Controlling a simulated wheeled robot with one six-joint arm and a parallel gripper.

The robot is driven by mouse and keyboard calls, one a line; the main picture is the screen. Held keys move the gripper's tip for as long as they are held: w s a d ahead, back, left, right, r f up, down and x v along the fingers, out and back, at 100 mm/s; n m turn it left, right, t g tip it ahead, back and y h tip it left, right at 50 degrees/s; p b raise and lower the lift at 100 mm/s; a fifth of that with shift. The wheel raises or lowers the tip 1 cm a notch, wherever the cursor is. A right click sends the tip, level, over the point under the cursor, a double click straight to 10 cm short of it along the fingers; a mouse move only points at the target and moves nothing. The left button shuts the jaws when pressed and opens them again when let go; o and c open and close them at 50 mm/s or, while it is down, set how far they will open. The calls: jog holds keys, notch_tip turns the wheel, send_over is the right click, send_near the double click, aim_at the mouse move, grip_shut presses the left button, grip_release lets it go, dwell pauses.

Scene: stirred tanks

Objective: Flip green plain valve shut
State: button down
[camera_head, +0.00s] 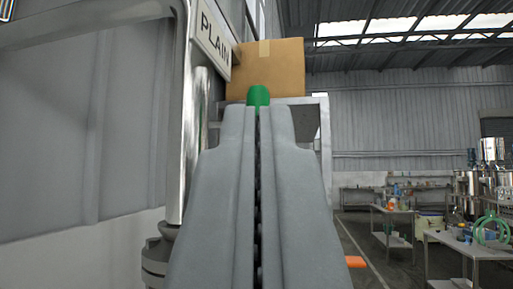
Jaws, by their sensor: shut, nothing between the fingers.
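My gripper (258,112) is shut, its two grey fingers side by side in the middle of the view. A green rounded piece (258,95), which looks like the end of the valve handle, shows just beyond the fingertips. It is not between the fingers; I cannot tell whether they touch it. The rest of the valve is hidden behind my gripper. A sign reading PLAIN (213,39) hangs above and to the left. A shiny vertical pipe (195,130) runs down just left of my gripper, to a dark flange (157,257).
A cardboard box (268,68) stands behind the green piece on a grey frame (325,140). Benches (470,247) with tanks and a green hose (492,230) are far right. An orange object (355,262) lies low right. Floor between is open.

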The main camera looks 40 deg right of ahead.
jog(key=shift+w+d+r, duration=0.2)
jog(key=shift+w+d, duration=1.35)
jog(key=shift+d, duration=0.05)
